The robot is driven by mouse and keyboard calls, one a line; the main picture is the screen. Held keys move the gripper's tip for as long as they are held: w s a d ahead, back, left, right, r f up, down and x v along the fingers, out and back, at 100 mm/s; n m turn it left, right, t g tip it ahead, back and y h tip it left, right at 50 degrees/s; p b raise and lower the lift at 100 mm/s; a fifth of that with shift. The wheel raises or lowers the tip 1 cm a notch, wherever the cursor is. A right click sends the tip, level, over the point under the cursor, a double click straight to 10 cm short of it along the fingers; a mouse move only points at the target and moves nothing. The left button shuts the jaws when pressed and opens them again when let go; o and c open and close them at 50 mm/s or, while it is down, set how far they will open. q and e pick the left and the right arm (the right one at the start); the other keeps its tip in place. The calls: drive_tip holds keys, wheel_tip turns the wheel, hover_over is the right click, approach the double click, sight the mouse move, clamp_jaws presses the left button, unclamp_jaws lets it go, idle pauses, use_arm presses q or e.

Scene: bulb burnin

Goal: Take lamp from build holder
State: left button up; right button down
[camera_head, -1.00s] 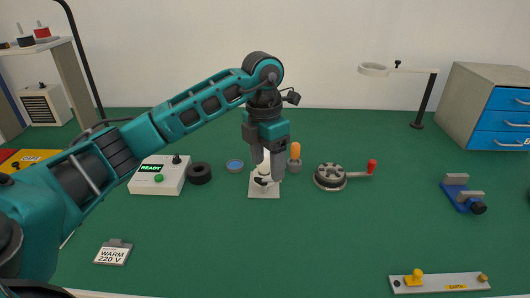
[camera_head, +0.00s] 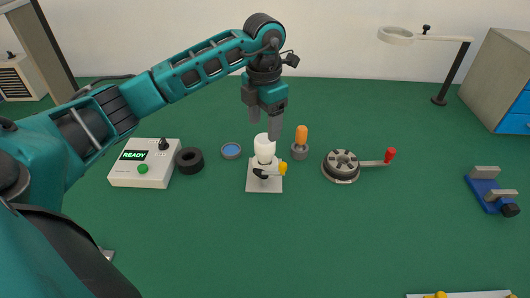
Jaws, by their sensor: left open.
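The lamp, a white rounded bulb (camera_head: 264,148), stands upright in the build holder. The holder has a pale square base plate (camera_head: 258,187), a dark clamp part and a yellow-tipped lever (camera_head: 281,168). My left gripper (camera_head: 264,131) points down above the lamp, its two fingers apart with nothing between them. The tip of the right-hand finger overlaps the bulb's upper edge in the picture; I cannot tell whether it touches. My right gripper is not in view.
A white box reading READY (camera_head: 155,175), a black ring (camera_head: 189,160) and a blue-centred dish (camera_head: 231,151) lie left. An orange-handled tool (camera_head: 301,137) and a round fixture with a red-knobbed crank (camera_head: 341,166) stand close on the right.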

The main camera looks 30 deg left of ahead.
sight(265, 149)
use_arm(q)
wheel_tip(265, 149, down, 9)
drive_tip(key=shift+r, duration=0.1)
idle(0.4)
drive_tip(key=shift+c, duration=0.5)
drive_tip(key=c, duration=0.7)
wheel_tip(265, 149, up, 10)
drive_tip(key=shift+r+p, duration=1.25)
drive_tip(key=shift+r, duration=0.15)
drive_tip(key=shift+r+p, duration=0.5)
drive_tip(key=shift+r, duration=0.4)
